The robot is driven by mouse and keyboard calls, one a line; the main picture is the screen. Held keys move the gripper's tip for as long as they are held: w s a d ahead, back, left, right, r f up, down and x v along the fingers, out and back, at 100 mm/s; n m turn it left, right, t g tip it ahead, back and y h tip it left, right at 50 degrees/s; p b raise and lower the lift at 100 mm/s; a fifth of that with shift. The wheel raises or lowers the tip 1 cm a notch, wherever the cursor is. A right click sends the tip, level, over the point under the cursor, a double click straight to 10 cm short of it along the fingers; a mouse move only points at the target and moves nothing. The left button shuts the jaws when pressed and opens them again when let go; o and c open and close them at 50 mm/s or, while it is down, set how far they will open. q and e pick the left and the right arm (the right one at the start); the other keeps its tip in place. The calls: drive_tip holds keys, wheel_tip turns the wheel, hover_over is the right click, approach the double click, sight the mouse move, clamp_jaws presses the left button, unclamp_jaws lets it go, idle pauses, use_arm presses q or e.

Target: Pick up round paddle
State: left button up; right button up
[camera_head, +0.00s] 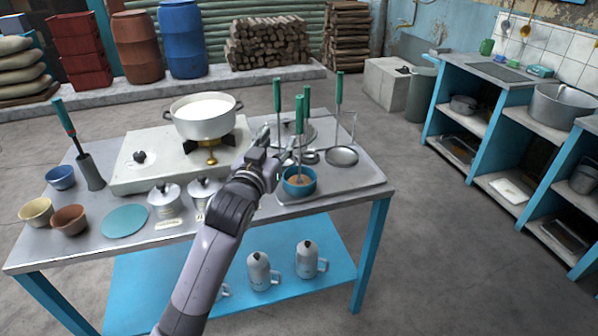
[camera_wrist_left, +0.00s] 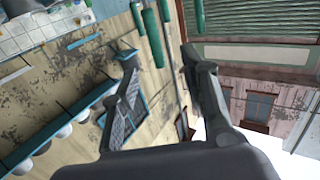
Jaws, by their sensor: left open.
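Several tools with green handles stand upright at the right of the metal table (camera_head: 350,205). One handle (camera_head: 299,115) rises near my gripper, another (camera_head: 277,96) stands behind it, and a third (camera_head: 339,88) stands to the right. My left gripper (camera_head: 273,146) is open, just left of the nearest handle. My right gripper is not in view.
A white pot (camera_head: 204,122) sits on the burner. A blue bowl (camera_head: 299,188) with brown contents stands beside the gripper. Two lidded canisters (camera_head: 164,200) stand at the table's front. A dark holder (camera_head: 90,172) with a green-handled tool is at left.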

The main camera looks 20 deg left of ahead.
sight(299, 118)
use_arm(q)
drive_tip(key=shift+w+d+f+p, duration=0.15)
drive_tip(key=shift+w+p, duration=0.15)
drive_tip(key=shift+w, duration=2.05)
drive_tip(key=shift+w+d+r+p, duration=0.1)
drive_tip(key=shift+w+d+p, duration=0.15)
drive_tip(key=shift+w, duration=2.1)
drive_tip(key=shift+w+d+f+p, duration=0.1)
drive_tip(key=shift+w+p, duration=0.2)
drive_tip(key=shift+w, duration=2.35)
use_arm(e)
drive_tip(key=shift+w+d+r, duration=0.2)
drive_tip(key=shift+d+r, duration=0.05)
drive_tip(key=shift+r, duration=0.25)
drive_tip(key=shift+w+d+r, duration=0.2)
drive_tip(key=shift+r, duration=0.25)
use_arm(q)
drive_tip(key=shift+c, duration=0.3)
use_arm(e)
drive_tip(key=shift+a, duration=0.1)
use_arm(q)
drive_tip(key=c, duration=0.8)
clamp_jaws()
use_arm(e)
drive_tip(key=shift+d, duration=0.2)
